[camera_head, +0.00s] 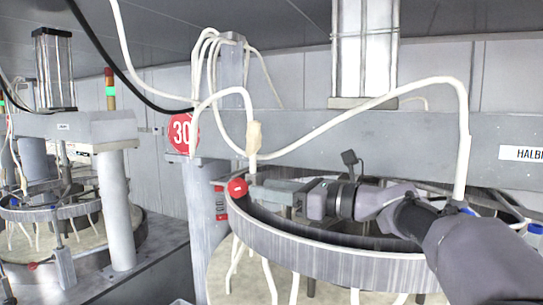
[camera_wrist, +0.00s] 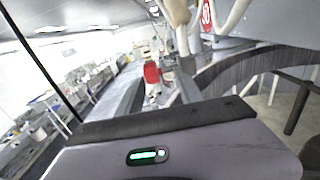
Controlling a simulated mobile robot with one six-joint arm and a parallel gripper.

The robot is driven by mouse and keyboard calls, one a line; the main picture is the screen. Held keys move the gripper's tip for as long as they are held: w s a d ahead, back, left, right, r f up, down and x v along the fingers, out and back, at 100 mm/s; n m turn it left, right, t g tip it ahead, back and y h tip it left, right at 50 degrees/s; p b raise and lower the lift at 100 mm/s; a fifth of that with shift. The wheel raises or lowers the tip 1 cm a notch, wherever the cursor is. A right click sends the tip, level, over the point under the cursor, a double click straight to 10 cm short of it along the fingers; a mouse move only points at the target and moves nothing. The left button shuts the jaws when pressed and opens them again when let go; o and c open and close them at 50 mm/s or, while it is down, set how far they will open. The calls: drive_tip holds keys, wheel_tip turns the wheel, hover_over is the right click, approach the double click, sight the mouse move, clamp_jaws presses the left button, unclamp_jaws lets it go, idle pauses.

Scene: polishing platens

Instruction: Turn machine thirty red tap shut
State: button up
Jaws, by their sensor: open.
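A round red sign with a white 30 (camera_head: 183,132) marks the machine in the head view. The tap's red ball knob (camera_head: 237,187) sits below and right of that sign, in front of the ring's left end. A red knob also shows in the wrist view (camera_wrist: 151,72), just beyond the gripper body. My gripper (camera_head: 260,190) reaches in from the right, roughly level, with its fingertips right beside the knob. The gripper is open and holds nothing that I can see. Whether the knob lies between the fingers is unclear, and the tap's valve body is hidden.
A large grey metal ring (camera_head: 330,257) runs below my arm. A white hose (camera_head: 375,103) arches over it, and its pale end (camera_head: 253,138) hangs just above my fingertips. A neighbouring machine with another red knob (camera_head: 33,266) stands at the left.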

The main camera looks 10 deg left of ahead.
sight(245, 188)
drive_tip(key=a, duration=0.1)
drive_tip(key=s+a, duration=0.1)
drive_tip(key=a+p, duration=0.1)
drive_tip(key=a, duration=0.1)
drive_tip(key=shift+s+r, duration=0.15)
drive_tip(key=shift+r, duration=0.15)
drive_tip(key=w+a, duration=0.1)
drive_tip(key=w+a+p, duration=0.1)
drive_tip(key=a, duration=0.1)
drive_tip(key=shift+w+a+f, duration=0.15)
drive_tip(key=shift+w+f, duration=0.05)
drive_tip(key=shift+f, duration=0.15)
drive_tip(key=shift+s+r, duration=0.15)
drive_tip(key=shift+s, duration=0.25)
drive_tip(key=shift+c, duration=0.4)
drive_tip(key=shift+w, duration=0.2)
clamp_jaws()
